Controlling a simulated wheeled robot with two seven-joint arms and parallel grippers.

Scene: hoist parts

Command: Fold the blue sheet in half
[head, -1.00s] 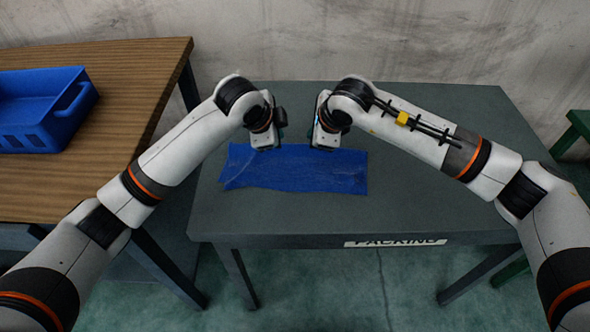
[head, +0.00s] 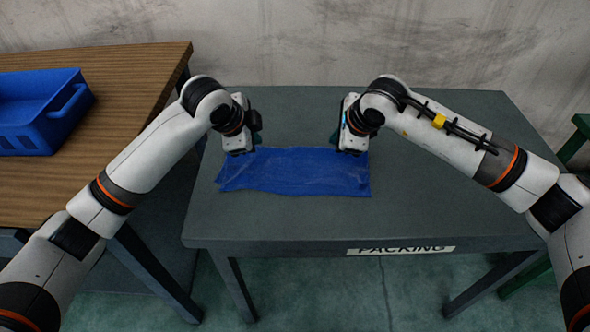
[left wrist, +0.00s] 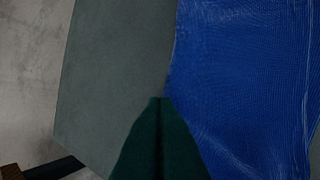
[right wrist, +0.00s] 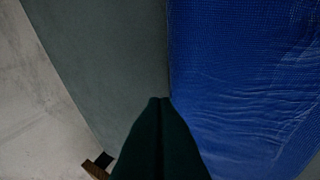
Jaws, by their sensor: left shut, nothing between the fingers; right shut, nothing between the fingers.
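The blue sheet (head: 294,172) lies on the grey table as a wide, shallow strip with slight wrinkles and an uneven left end. My left gripper (head: 240,153) is at the sheet's far edge near its left end. My right gripper (head: 350,152) is at the far edge near its right end. In the left wrist view the shut fingertips (left wrist: 160,100) point at the edge of the sheet (left wrist: 240,80). In the right wrist view the shut fingertips (right wrist: 160,100) are likewise beside the edge of the sheet (right wrist: 240,70). Both grippers are empty. Whether they touch the sheet is unclear.
The grey table (head: 440,200) has free room around the sheet and carries a "PACKING" label (head: 400,250) on its front edge. A wooden table (head: 120,120) stands on the left with a blue crate (head: 60,135) on it. A wall is behind.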

